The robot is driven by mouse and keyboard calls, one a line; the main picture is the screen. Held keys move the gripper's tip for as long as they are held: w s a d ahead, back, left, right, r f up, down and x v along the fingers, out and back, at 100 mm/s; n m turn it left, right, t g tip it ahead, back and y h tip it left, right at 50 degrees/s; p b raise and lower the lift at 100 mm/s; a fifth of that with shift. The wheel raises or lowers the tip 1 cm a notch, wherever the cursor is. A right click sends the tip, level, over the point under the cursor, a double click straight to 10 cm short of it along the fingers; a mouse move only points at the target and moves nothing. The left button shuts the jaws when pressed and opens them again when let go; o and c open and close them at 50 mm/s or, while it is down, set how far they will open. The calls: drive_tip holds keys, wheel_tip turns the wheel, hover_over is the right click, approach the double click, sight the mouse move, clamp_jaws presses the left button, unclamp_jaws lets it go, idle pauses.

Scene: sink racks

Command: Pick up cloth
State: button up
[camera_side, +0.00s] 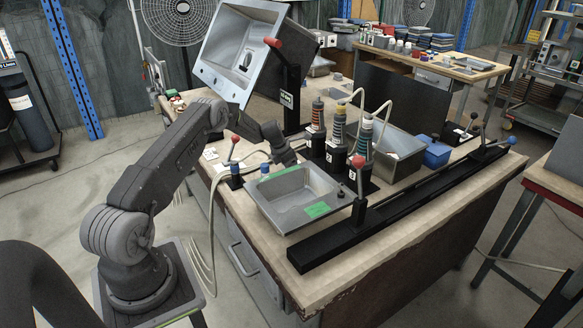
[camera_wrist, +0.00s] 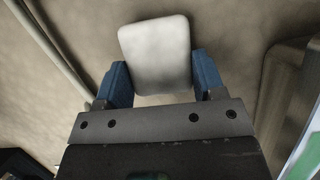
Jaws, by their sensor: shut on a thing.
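In the wrist view, a pale whitish, rounded rectangular piece (camera_wrist: 154,52), which I take as the cloth, lies between the two blue fingers of my gripper (camera_wrist: 161,82). The fingers touch its lower sides, one on each side, and most of it sticks out beyond them. In the side view, my arm's end (camera_side: 284,156) is low over the table, by the back edge of the metal sink tray (camera_side: 283,215).
Several bottles in black holders (camera_side: 338,157) stand close to the right of my arm's end. Red-knobbed levers (camera_side: 360,162) and a tilted metal sink unit (camera_side: 236,48) rise nearby. A pale hose (camera_wrist: 48,38) runs at left in the wrist view. A blue bin (camera_side: 437,155) stands at the right.

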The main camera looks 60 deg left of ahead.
drive_tip(key=shift+r, duration=0.65)
wheel_tip(320, 180, up, 3)
drive_tip(key=shift+f, duration=0.1)
drive_tip(key=s+a+r, duration=0.5)
drive_tip(key=s+r, duration=0.2)
drive_tip(key=s, duration=0.3)
drive_tip(key=shift+s+a, duration=0.2)
